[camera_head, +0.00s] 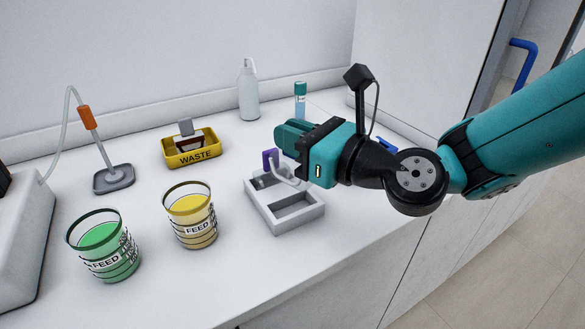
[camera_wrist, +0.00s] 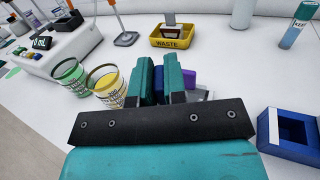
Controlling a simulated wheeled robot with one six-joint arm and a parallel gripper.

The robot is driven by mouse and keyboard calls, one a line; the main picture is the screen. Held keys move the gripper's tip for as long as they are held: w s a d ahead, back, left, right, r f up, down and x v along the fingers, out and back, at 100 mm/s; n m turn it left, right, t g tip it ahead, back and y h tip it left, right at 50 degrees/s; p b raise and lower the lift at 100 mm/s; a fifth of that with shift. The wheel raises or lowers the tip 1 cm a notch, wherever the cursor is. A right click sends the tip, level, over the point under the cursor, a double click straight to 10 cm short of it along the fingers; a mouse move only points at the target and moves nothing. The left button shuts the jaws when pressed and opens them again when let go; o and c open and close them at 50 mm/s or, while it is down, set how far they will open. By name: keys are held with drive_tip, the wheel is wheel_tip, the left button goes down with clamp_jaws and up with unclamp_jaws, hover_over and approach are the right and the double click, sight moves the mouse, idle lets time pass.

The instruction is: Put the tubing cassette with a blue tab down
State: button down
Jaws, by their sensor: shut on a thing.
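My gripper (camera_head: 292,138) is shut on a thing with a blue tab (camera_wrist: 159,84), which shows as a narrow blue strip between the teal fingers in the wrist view. The rest of this cassette is hidden by the fingers and the gripper body. My gripper is over the right back part of a grey two-slot holder (camera_head: 282,226). A cassette with a purple tab (camera_head: 269,159) and pale looped tubing stands at the holder's back slot, close beside my fingers. Its purple part also shows right of the fingers in the wrist view (camera_wrist: 189,78). I cannot tell whether the held cassette touches anything.
Feed beakers, green (camera_head: 105,254) and yellow (camera_head: 192,219), stand left of the holder. A blue open-topped box (camera_wrist: 272,139) lies right of my gripper. The front counter is clear.

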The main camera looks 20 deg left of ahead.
sight(275, 153)
drive_tip(key=shift+f+b, duration=0.8)
drive_tip(key=shift+f, duration=1.4)
drive_tip(key=shift+f, duration=0.1)
drive_tip(key=shift+f, duration=0.3)
drive_tip(key=c, duration=1.2)
unclamp_jaws()
drive_tip(key=shift+o, duration=0.2)
drive_tip(key=shift+r, duration=0.15)
